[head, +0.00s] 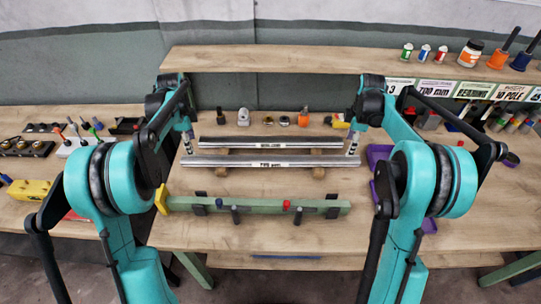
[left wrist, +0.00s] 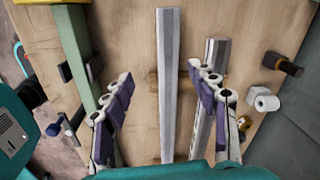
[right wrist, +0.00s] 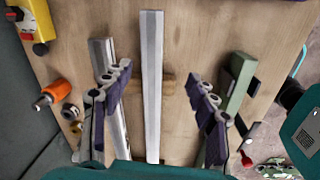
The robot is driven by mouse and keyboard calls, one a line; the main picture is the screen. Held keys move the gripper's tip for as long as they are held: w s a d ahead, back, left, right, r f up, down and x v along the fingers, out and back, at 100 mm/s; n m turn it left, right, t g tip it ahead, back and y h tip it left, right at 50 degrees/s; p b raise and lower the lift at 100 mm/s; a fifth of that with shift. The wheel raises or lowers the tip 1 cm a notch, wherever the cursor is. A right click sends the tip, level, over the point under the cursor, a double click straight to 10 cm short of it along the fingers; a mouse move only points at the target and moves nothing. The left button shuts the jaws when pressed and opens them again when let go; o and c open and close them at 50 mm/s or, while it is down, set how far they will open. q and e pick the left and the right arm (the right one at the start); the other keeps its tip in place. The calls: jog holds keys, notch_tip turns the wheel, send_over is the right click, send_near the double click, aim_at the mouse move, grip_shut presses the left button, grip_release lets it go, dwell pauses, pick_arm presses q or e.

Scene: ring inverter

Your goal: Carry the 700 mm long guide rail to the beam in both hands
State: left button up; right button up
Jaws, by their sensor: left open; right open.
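The long guide rail (head: 225,160), a grey bar with a white label reading 700 mm, lies across wooden supports on the table. The green beam (head: 262,207) lies in front of it, roughly parallel. My left gripper (head: 188,143) is above the rail's left end, open and empty. In the left wrist view the rail (left wrist: 168,80) runs between its spread fingers (left wrist: 164,84). My right gripper (head: 353,146) is above the right end, open and empty. In the right wrist view the rail (right wrist: 151,90) also runs between its fingers (right wrist: 161,84). Contact is not visible.
A shorter rail (head: 270,143) lies just behind the long one. Dark clips (head: 199,205) and pegs (head: 298,216) stand along the beam. A yellow block (head: 162,199) is at its left end. Small parts (head: 243,117) line the back; a purple tray (head: 379,157) is at the right.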

aim_at(194, 158)
pick_arm(q)
jog(key=f, duration=0.1)
jog(key=w+a+f+m, duration=0.1)
jog(key=w+a+f+m+p, duration=0.1)
jog(key=shift+w+f+g, duration=0.25)
jog(key=shift+g, duration=0.15)
pick_arm(e)
jog(key=f, duration=0.1)
jog(key=w+d+f+n, duration=0.1)
jog(key=w+f+n, duration=0.1)
jog(key=shift+w+d+f+g, duration=0.25)
jog(key=shift+d+g, duration=0.15)
pick_arm(q)
notch_tip(194, 158, down, 8)
jog(key=shift+r, duration=0.1)
pick_arm(e)
notch_tip(194, 158, down, 8)
jog(key=shift+r, duration=0.15)
pick_arm(q)
grip_shut()
pick_arm(e)
grip_shut()
